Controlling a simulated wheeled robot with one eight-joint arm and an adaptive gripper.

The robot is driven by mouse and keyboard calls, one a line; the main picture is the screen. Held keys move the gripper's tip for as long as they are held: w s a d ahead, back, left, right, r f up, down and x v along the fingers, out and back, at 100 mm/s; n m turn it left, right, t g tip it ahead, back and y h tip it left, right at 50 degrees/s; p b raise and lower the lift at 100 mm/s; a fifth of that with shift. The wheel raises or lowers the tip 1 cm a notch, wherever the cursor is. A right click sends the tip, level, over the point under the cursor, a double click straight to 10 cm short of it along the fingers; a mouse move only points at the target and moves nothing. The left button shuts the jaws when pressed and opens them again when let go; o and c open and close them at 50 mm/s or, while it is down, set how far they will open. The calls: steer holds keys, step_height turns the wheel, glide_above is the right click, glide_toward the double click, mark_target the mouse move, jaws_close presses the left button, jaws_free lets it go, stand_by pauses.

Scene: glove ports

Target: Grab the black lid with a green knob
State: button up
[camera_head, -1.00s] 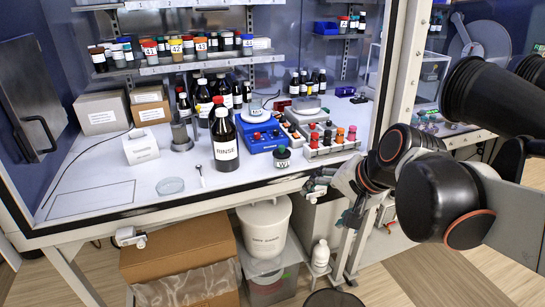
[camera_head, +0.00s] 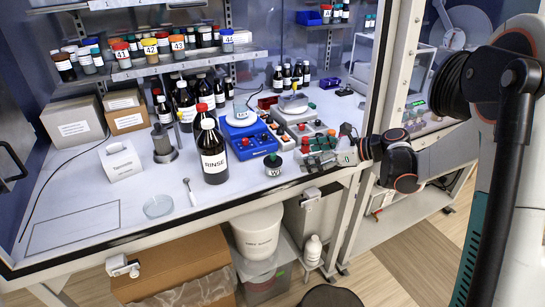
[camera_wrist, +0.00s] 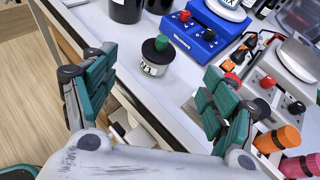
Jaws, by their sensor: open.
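The black lid with a green knob (camera_head: 272,160) sits on a small white-labelled jar (camera_head: 273,170) near the front edge of the bench. In the wrist view the lid (camera_wrist: 155,51) and its green knob (camera_wrist: 161,42) lie ahead, between the directions of the two fingers. My gripper (camera_head: 308,158) is to the right of the jar, over the bench's front edge. In the wrist view my gripper (camera_wrist: 159,66) is open and empty, its green-padded fingers spread wide. The fingers appear apart from the lid.
A blue stirrer (camera_head: 248,138) and a grey stirrer (camera_head: 300,118) stand behind the jar. The brown RINSE bottle (camera_head: 214,155) is to its left. Orange and pink capped items (camera_wrist: 278,138) are close to the right finger.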

steer(key=b, duration=0.2)
glide_toward(273, 154)
steer(key=a+f, duration=0.1)
steer(key=w+a+f, duration=0.1)
steer(key=shift+w+a+f, duration=0.25)
steer(key=shift+a+f, duration=0.1)
steer(key=shift+r+b+x, duration=0.15)
steer(key=shift+b+x, duration=0.35)
steer(key=shift+x, duration=1.15)
steer(key=shift+r+b+x, duration=0.15)
steer(key=shift+b+x, duration=0.3)
steer(key=shift+x, duration=1.2)
steer(key=shift+w, duration=0.1)
steer(key=c, duration=1)
